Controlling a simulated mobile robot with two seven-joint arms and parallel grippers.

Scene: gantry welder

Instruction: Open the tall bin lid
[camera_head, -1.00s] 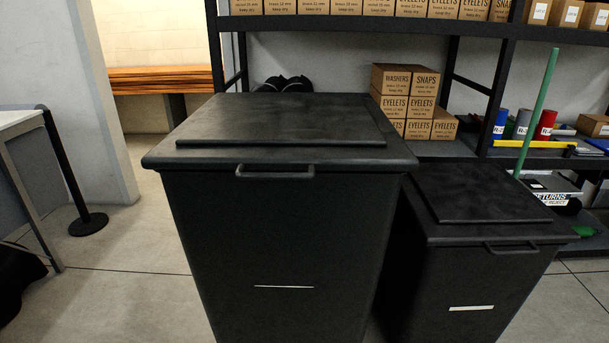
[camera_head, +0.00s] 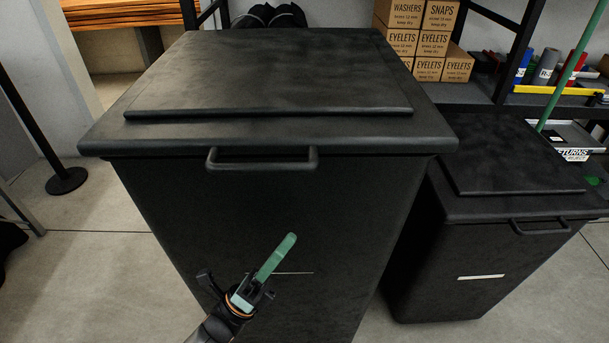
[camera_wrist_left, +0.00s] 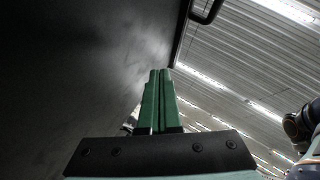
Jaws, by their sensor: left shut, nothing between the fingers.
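The tall black bin (camera_head: 180,215) stands in the middle of the head view, with its lid (camera_head: 270,75) down flat. A bar handle (camera_head: 262,164) sticks out from the lid's front edge. My left gripper (camera_head: 290,240) has green fingers, shut and empty, in front of the bin's front wall and below the handle, apart from it. In the left wrist view the shut green fingers (camera_wrist_left: 158,75) point up along the dark bin wall (camera_wrist_left: 70,70), and the handle (camera_wrist_left: 207,12) shows at the top. My right gripper is not in view.
A shorter black bin (camera_head: 420,270) with its own closed lid (camera_head: 515,155) stands close on the right. Behind are a shelf (camera_head: 475,97) with cardboard boxes (camera_head: 430,42) and a green pole (camera_head: 566,85). A black post base (camera_head: 66,181) is on the floor at left. Floor in between is clear.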

